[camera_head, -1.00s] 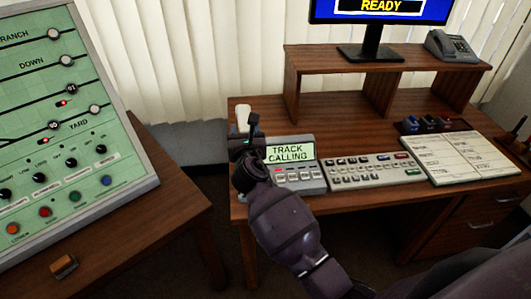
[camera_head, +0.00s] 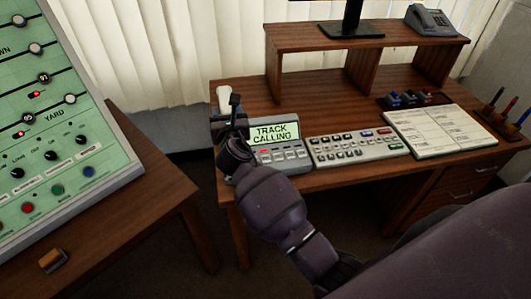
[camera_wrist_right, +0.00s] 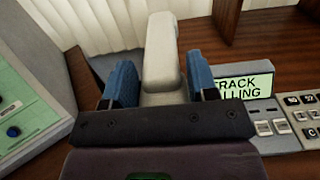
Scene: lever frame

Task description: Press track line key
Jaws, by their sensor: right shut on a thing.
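The grey console (camera_head: 290,158) stands on the desk's left part, its lit display (camera_head: 275,133) reading "TRACK CALLING". A row of keys (camera_head: 278,154) lies under the display, with a red one (camera_head: 263,152) at the left. Key labels are too small to read. A white handset (camera_head: 223,97) stands up at the console's left side. My right gripper (camera_head: 230,122) is shut on this handset, which shows between the blue fingers in the right wrist view (camera_wrist_right: 162,55). The gripper and forearm hide the console's left end. My left gripper is not in view.
A keypad panel (camera_head: 355,148) lies right of the console, then a paper sheet (camera_head: 440,132) and stamps (camera_head: 410,98). A shelf (camera_head: 310,38) with a phone (camera_head: 430,20) stands behind. A green track panel (camera_head: 70,165) stands on the left table (camera_head: 150,200).

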